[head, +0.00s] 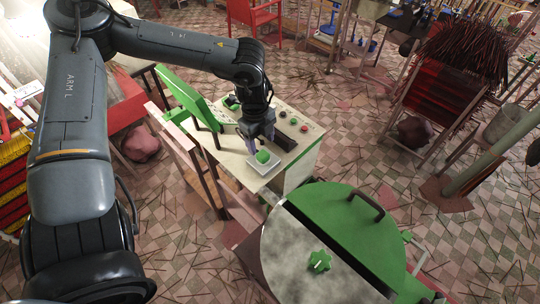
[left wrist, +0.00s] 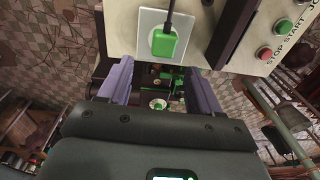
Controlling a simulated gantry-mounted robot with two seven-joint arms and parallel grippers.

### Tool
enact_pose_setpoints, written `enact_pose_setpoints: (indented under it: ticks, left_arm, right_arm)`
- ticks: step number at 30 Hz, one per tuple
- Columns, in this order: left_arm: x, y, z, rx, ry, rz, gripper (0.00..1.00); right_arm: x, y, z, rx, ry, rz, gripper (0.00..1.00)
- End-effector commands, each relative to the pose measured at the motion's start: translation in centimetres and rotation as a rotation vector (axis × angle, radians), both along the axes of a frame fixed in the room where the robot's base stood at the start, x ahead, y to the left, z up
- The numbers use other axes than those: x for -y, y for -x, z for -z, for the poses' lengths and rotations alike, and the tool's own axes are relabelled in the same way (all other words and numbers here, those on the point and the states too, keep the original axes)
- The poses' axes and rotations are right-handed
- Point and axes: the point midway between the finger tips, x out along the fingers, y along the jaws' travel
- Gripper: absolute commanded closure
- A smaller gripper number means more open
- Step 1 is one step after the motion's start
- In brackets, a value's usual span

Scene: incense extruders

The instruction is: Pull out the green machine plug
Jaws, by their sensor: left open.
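The green plug (head: 262,157) sits on a pale square socket plate (head: 265,169) at the near corner of the cream-topped machine (head: 305,122). The plug also shows in the left wrist view (left wrist: 164,43), on its pale plate (left wrist: 148,22), with a dark cord leading up from it. My left gripper (head: 261,147) is at the plug in the head view. In the left wrist view its two purple fingers (left wrist: 161,75) are spread apart, with the plug beyond their tips and nothing between them. Whether a finger touches the plug cannot be told. My right gripper is not in view.
Red and green buttons (left wrist: 265,53) sit on the panel close to the plug. A green-lidded round drum (head: 345,225) stands just in front. A green upright panel (head: 188,97) rises at the machine's left. A rack of dark red sticks (head: 455,75) stands at right. Tiled floor lies between.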

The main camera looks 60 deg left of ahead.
Motion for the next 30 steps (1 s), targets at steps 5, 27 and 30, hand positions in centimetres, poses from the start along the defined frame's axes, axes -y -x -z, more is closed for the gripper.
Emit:
enact_pose_setpoints:
  ticks: [5,27,30]
  left_arm:
    - [-0.3,0.0,-1.2,-0.048,-0.031,-0.018,0.36]
    - [-0.3,0.0,-0.9,-0.062,-0.036,-0.025,0.36]
    - [-0.3,0.0,-0.1,-0.062,-0.036,-0.025,0.36]
  right_arm:
    - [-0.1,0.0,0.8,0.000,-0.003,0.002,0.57]
    - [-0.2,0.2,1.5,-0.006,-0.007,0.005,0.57]
    - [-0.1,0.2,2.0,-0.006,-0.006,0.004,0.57]
